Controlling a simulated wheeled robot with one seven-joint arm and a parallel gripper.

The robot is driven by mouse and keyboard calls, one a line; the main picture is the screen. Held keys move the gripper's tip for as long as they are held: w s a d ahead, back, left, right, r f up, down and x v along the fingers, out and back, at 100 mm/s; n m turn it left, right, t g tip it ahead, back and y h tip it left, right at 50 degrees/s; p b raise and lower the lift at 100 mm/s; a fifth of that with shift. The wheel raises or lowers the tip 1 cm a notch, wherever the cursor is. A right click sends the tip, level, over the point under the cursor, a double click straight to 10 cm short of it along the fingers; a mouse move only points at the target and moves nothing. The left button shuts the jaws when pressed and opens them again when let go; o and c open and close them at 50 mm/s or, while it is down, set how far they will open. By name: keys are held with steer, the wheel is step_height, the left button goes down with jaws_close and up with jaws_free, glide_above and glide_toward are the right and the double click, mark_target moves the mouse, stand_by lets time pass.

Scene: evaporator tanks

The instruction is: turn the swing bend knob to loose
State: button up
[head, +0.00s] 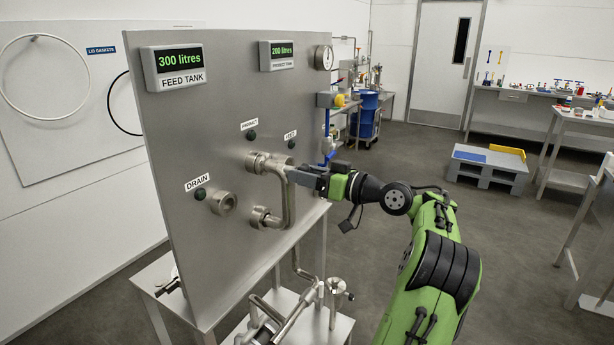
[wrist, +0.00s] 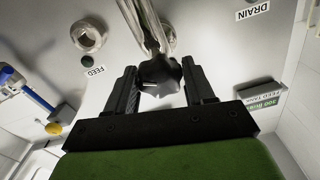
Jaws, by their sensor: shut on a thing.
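The swing bend (head: 287,205) is a bare metal pipe on the steel panel, curving between an upper fitting (head: 258,162) and a lower fitting (head: 262,216). My gripper (head: 296,175) is at the top of the bend and hides the knob in the head view. In the wrist view the dark lobed knob (wrist: 160,75) sits between the two black fingers of my gripper (wrist: 160,88), with the bend's pipe (wrist: 143,22) behind it. The fingers are shut on the knob. I cannot read any loose or tight marking.
The steel panel (head: 230,100) carries the FEED TANK display (head: 173,68) and the DRAIN fitting (head: 222,203) to the left of the bend. Pipework (head: 300,310) stands on a low table under the panel. Open floor lies to the right of my arm.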

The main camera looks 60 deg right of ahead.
steer(key=shift+r, duration=0.2)
steer(key=o, duration=1)
steer(key=shift+f, duration=0.1)
steer(key=shift+s, duration=0.1)
steer(key=s+p, duration=0.1)
steer(key=s, duration=0.4)
steer(key=s+d+p, duration=0.1)
steer(key=s, duration=0.9)
steer(key=shift+s+d+p, duration=0.2)
steer(key=shift+s+p, duration=0.05)
steer(key=shift+p, duration=0.15)
